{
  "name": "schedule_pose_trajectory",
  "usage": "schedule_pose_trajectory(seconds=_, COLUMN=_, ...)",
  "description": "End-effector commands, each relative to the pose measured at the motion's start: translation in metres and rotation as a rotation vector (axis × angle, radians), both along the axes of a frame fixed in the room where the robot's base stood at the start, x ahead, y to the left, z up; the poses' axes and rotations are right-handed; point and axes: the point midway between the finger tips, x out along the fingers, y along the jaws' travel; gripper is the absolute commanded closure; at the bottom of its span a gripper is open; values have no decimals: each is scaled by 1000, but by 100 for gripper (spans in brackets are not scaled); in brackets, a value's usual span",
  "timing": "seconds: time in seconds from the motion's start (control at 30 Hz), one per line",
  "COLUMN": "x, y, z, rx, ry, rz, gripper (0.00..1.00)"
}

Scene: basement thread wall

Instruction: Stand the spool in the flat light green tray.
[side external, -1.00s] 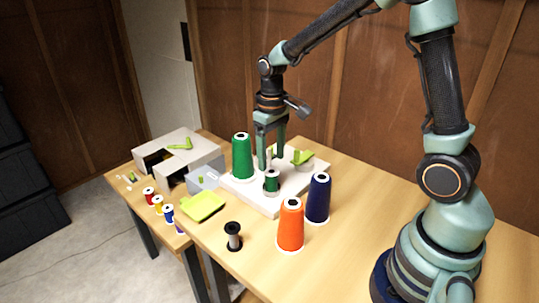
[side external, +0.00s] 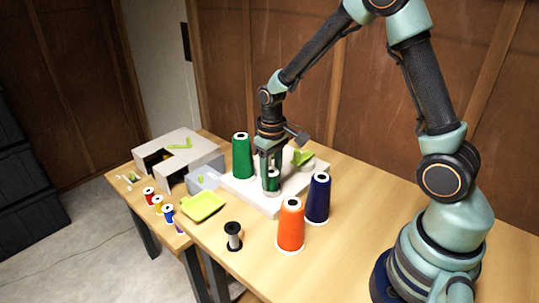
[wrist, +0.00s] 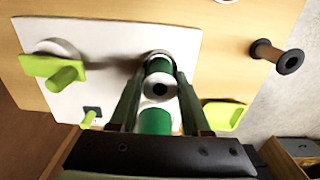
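The spool (side external: 272,181) has green thread and stands upright on the white base plate (side external: 241,192). In the wrist view the fingers of my gripper (wrist: 160,76) look apart, and no firm contact shows. The fingers partly hide the spool in the side view. The flat light green tray (side external: 203,207) is empty, left of the plate; it also shows in the wrist view (wrist: 224,116).
A tall green cone (side external: 242,155) stands close behind the spool. Orange (side external: 290,226) and navy (side external: 318,199) cones stand to the right. A bare black-ended spool (side external: 233,236) stands in front. A grey box (side external: 182,158) and small coloured spools are left. A light green bracket (side external: 303,156) is behind.

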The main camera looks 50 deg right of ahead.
Motion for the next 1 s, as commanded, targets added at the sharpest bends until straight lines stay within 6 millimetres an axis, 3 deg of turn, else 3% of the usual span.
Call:
schedule_pose_trajectory(seconds=0.03, x=0, y=0, z=0, rx=0, ry=0, rz=0, gripper=76)
schedule_pose_trajectory(seconds=0.07, x=0, y=0, z=0, rx=0, ry=0, rz=0, gripper=86)
schedule_pose_trajectory(seconds=0.13, x=0, y=0, z=0, rx=0, ry=0, rz=0, gripper=86)
schedule_pose_trajectory(seconds=0.17, x=0, y=0, z=0, rx=0, ry=0, rz=0, gripper=92)
schedule_pose_trajectory(seconds=1.0, x=1, y=0, z=42, rx=0, ry=-3, rz=0, gripper=92)
